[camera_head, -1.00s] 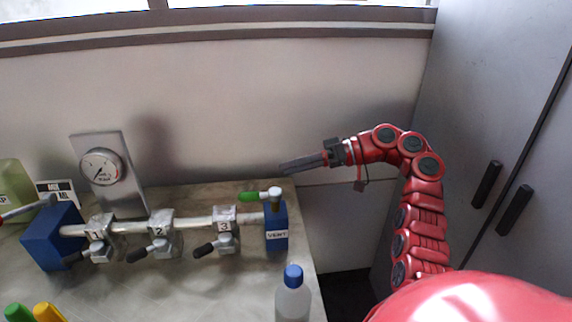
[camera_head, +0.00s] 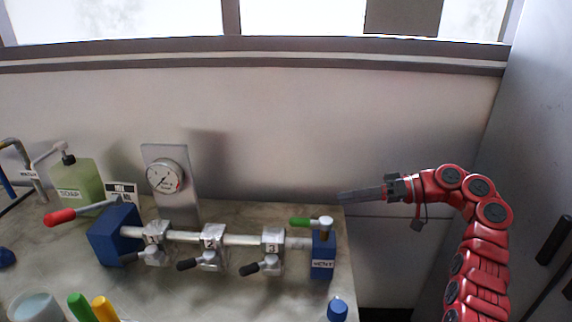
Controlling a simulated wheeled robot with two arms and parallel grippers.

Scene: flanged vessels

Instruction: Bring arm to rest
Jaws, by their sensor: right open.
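My right arm comes in from the lower right of the head view and bends to the left. Its red links end in a dark gripper (camera_head: 358,196), which points left beyond the right end of the bench. The gripper holds nothing that I can see. It is apart from the vent block (camera_head: 322,262), which is blue with a green-handled valve (camera_head: 308,222) on top. My left gripper is not in view.
A pipe manifold with numbered valves (camera_head: 212,240) stands on the bench (camera_head: 205,297). A gauge panel (camera_head: 170,185), a soap bottle (camera_head: 75,183) and a red handle (camera_head: 62,217) are to the left. A blue-capped bottle (camera_head: 338,309) is at the front. A grey cabinet (camera_head: 535,150) stands right.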

